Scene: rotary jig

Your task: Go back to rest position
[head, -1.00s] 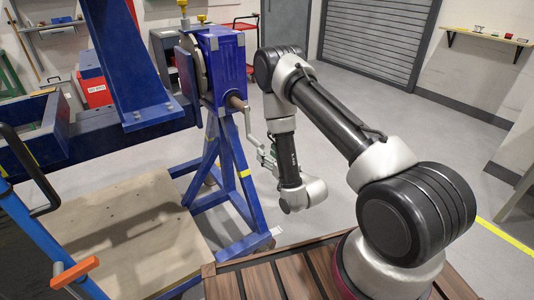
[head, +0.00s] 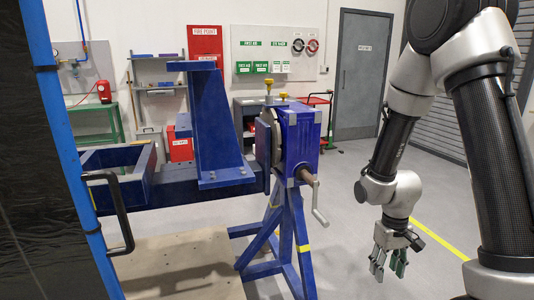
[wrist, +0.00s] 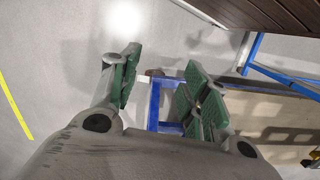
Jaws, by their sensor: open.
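My gripper (head: 388,264) hangs pointing down at the right of the head view, beside my folded arm. Its green-padded fingers are apart with nothing between them. In the wrist view the open gripper (wrist: 155,90) shows with the grey floor and part of a blue frame beyond it. The blue rotary jig (head: 300,140) stands left of my gripper, with clear space between them. Its crank handle (head: 318,200) hangs down on the jig's right side, apart from the gripper.
A wooden platform (head: 190,265) lies under the jig. A blue post with a black handle (head: 120,215) stands close at the left. A grey door (head: 358,75) and a red cart (head: 318,101) are at the back. Floor between jig and arm is clear.

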